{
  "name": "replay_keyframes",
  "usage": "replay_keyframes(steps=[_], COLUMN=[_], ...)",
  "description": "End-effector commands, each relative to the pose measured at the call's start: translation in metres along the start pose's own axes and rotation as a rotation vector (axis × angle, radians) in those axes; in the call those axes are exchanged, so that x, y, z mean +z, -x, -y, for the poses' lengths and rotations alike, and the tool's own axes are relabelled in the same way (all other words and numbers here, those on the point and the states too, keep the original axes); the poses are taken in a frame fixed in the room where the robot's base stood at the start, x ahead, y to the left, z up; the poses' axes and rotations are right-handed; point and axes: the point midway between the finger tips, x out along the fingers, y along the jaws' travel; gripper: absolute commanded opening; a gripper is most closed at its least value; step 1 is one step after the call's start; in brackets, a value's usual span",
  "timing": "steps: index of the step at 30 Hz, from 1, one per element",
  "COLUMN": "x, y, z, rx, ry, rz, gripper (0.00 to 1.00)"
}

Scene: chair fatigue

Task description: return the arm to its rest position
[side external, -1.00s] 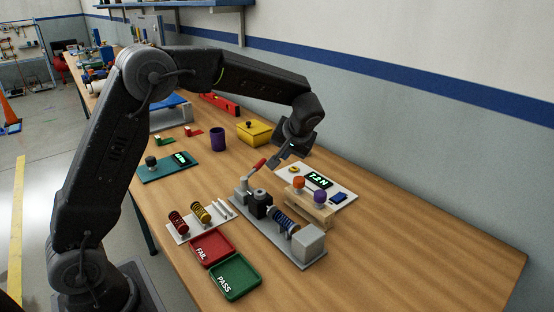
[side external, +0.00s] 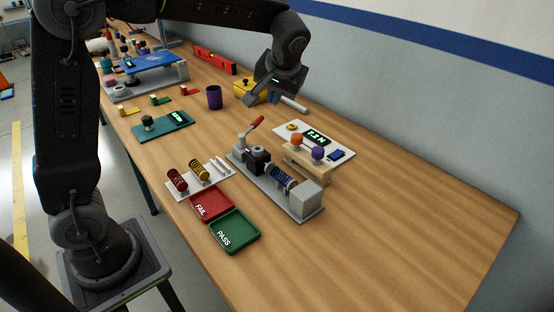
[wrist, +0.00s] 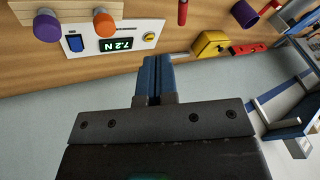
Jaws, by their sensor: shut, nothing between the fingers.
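My gripper (side external: 248,101) is shut and empty, raised above the table near the yellow box (side external: 250,88), which it partly hides in the side view. In the wrist view its two blue fingers (wrist: 152,72) are pressed together with nothing between them. The spring tester (side external: 275,184) stands apart from my gripper, nearer the front, with its red lever (side external: 256,123) tilted up and a blue spring (side external: 283,179) in it.
A purple cup (side external: 214,97) stands left of my gripper. The white panel reading 7.2 N (side external: 316,138) lies behind the tester and also shows in the wrist view (wrist: 115,44). FAIL (side external: 211,204) and PASS (side external: 234,231) trays are in front. The table's right part is clear.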

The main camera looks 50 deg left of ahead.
Motion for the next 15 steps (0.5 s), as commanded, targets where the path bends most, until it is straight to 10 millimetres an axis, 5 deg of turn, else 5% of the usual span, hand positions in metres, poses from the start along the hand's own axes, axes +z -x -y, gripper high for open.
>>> replay_keyframes(steps=[6, 15], x=[0.069, 0.171], y=[0.049, 0.075], z=[0.033, 0.058], rx=[0.181, 0.402], ry=[-0.120, -0.267], rz=[-0.024, -0.116], gripper=[0.00, 0.00])
